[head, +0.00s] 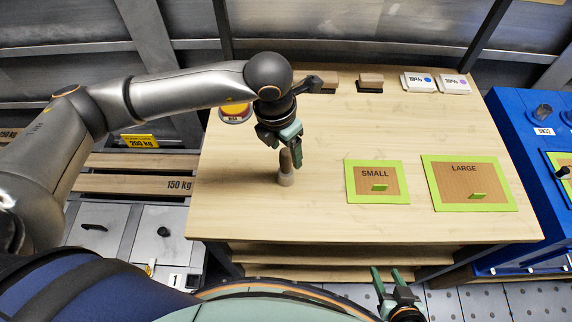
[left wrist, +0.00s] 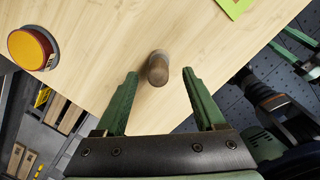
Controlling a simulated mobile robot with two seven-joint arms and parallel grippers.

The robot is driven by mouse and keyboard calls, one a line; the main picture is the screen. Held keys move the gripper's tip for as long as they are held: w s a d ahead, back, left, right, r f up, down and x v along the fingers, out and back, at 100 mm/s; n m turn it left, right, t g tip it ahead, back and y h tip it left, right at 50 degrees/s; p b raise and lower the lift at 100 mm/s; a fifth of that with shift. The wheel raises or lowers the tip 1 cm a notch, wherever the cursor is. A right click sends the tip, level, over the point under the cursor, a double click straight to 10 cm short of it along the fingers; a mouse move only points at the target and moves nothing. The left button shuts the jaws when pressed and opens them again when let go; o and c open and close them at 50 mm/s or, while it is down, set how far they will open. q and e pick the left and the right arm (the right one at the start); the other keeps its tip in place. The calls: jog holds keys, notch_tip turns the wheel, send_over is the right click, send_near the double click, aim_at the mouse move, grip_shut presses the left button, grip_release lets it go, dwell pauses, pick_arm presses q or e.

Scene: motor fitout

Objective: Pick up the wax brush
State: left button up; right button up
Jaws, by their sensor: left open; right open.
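The wax brush (head: 286,170) stands upright on the wooden table, with a brown handle on top and a pale, wider base. In the left wrist view the brush (left wrist: 158,68) is seen from above, just beyond and between the fingertips. My left gripper (head: 287,152) is over the brush in the head view, fingers pointing down and partly covering the handle. The left gripper (left wrist: 160,76) is open, with clear gaps on both sides of the brush. My right gripper (head: 391,276) is open and empty, below the table's front edge.
The table (head: 320,220) is clear around the brush. To the right lie the SMALL mat (head: 365,195) and the LARGE mat (head: 450,203). A yellow-topped red button (head: 235,112) sits at the table's left edge. Brushes or blocks (head: 371,80) and white boxes (head: 418,83) line the back. A blue cabinet (head: 520,140) stands right.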

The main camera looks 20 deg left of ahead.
aim_at(287, 162)
pick_arm(q)
jog(key=f, duration=0.3)
jog(key=f+p, duration=0.1)
jog(key=f, duration=0.1)
jog(key=shift+w+d+f, duration=0.1)
jog(key=shift+w+f, duration=0.25)
jog(key=shift+w, duration=0.05)
jog(key=shift+c, duration=0.2)
grip_shut()
